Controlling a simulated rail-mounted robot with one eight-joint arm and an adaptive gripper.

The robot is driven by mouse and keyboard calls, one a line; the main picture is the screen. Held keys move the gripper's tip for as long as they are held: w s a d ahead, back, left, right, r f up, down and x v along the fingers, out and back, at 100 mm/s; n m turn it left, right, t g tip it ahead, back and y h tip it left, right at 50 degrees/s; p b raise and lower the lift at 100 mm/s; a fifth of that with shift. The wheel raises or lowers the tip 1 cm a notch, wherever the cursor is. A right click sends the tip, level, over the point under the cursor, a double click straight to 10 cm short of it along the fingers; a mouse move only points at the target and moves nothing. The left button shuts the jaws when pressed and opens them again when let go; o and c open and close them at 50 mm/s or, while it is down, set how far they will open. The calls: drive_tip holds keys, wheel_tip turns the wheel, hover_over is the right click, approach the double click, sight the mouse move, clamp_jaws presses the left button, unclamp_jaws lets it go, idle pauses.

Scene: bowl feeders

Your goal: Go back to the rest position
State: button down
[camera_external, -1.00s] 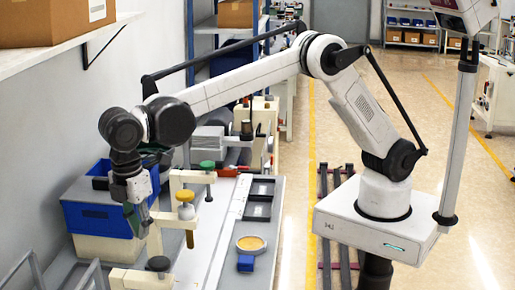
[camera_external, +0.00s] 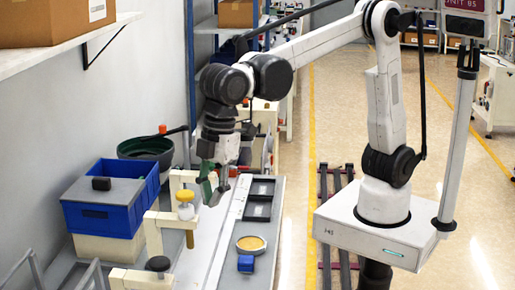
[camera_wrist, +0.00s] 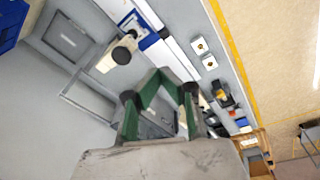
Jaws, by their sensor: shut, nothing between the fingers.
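My gripper (camera_external: 216,198) hangs below my wrist above the grey bench, to the right of the blue bin and close behind the yellow-capped post. Its fingers are shut and hold nothing. In the wrist view my gripper (camera_wrist: 160,76) shows green finger links that come together over the bench. My arm reaches left from its white base, with the elbow high.

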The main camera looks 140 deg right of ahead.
drive_tip(key=s+a+f+t+b, duration=0.1)
drive_tip(key=s+a, duration=0.4)
drive_tip(key=s, duration=0.2)
drive_tip(key=s+a+f+t+b, duration=0.15)
drive_tip(key=s+a, duration=0.25)
drive_tip(key=s, duration=0.4)
drive_tip(key=s+a+f+t, duration=0.1)
drive_tip(key=s+f, duration=0.2)
drive_tip(key=s, duration=0.1)
drive_tip(key=s+a+f+t+b, duration=0.1)
drive_tip(key=s+a+f, duration=0.1)
drive_tip(key=s, duration=0.3)
drive_tip(key=s+a+f+t, duration=0.1)
drive_tip(key=s+a+f, duration=0.1)
drive_tip(key=s+f, duration=0.2)
drive_tip(key=shift+s+a+m+y, duration=0.25)
drive_tip(key=shift+s+m+y, duration=0.05)
drive_tip(key=shift+s, duration=0.15)
drive_tip(key=shift+f, duration=0.1)
